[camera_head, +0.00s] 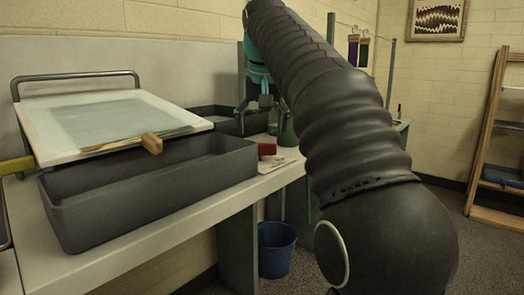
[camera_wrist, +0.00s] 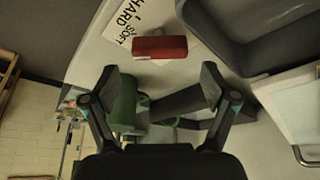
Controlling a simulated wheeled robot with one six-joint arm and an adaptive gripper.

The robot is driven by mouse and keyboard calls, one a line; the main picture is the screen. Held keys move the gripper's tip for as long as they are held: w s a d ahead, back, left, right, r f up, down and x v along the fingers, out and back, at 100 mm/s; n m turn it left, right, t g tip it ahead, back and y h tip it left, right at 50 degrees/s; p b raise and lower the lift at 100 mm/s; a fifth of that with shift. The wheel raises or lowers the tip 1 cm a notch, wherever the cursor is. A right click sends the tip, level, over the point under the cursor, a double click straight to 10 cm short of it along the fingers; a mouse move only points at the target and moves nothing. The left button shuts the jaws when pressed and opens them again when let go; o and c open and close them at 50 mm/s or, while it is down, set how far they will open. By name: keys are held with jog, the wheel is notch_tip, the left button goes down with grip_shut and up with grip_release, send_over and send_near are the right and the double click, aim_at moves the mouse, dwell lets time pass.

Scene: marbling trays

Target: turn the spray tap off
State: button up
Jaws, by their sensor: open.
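I cannot clearly pick out the spray tap in either view. My gripper (camera_head: 260,105) hangs over the bench beside the far dark tray. In the wrist view my gripper (camera_wrist: 160,76) has its two fingers wide apart with nothing held. A red block (camera_wrist: 160,47) lies ahead of the fingertips by a white card (camera_wrist: 128,22) reading HARD and SOFT. The red block (camera_head: 267,149) also shows at the bench's front edge in the head view. I cannot tell whether it is part of the tap. A green container (camera_wrist: 122,100) shows by the left finger.
A large dark tray (camera_head: 75,215) stands on the bench (camera_head: 165,235), with a framed white board (camera_head: 45,140) tilted above it. A smaller dark tray (camera_head: 235,122) is behind. A blue bucket (camera_head: 276,250) stands on the floor. A wooden rack (camera_head: 485,130) is at the right.

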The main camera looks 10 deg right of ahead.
aim_at(262, 143)
jog(key=shift+b+x, duration=0.6)
jog(key=shift+x, duration=1.95)
jog(key=c, duration=0.9)
